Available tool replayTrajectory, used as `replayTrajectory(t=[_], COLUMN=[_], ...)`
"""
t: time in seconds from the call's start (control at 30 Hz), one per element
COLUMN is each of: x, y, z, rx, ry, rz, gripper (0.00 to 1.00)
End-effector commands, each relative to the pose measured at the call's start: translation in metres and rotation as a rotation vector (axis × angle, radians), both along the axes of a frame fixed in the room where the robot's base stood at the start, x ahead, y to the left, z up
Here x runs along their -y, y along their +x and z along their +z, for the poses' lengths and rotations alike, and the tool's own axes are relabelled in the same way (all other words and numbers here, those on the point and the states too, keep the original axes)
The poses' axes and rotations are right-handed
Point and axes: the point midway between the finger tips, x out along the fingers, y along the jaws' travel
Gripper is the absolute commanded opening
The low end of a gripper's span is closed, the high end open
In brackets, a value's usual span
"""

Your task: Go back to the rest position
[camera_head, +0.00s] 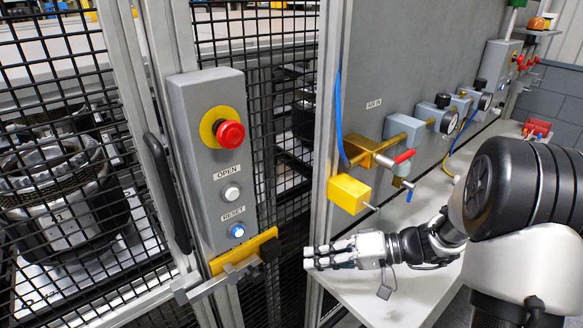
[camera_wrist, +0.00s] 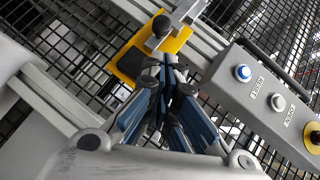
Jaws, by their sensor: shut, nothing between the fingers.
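My gripper (camera_head: 309,257) is shut and empty in the head view, pointing left in front of the fence gap beside the grey panel. In the wrist view my gripper (camera_wrist: 170,68) shows its closed blue-grey fingers. Their tips appear close to the yellow latch plate (camera_wrist: 158,50) in that picture, but the head view shows a gap between the gripper and the yellow latch plate (camera_head: 246,250). The grey control box (camera_head: 207,105) carries a red emergency button, an OPEN button and a blue-lit RESET button.
A mesh fence (camera_head: 70,70) with a black door handle (camera_head: 166,190) stands at the left. A white shelf (camera_head: 400,290) lies under my arm. A grey panel with a yellow valve block (camera_head: 348,193), brass fittings, a red-handled valve and gauges stands behind my arm.

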Motion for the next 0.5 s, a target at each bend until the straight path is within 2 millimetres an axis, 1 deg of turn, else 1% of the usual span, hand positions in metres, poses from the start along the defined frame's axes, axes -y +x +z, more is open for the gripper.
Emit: replayTrajectory(t=[0.07, 0.17, 0.27, 0.33, 0.43, 0.5], x=[-0.004, -0.016, -0.028, -0.033, -0.034, -0.03], y=[-0.006, -0.025, -0.058, -0.084, -0.119, -0.141], z=[0.005, 0.016, 0.03, 0.037, 0.044, 0.048], rx=[-0.008, -0.05, -0.11, -0.155, -0.197, -0.213], ry=[-0.02, -0.087, -0.208, -0.316, -0.473, -0.585], rz=[0.016, 0.062, 0.115, 0.139, 0.146, 0.13], gripper=[0.0, 0.0, 0.0, 0.0, 0.0, 0.0])
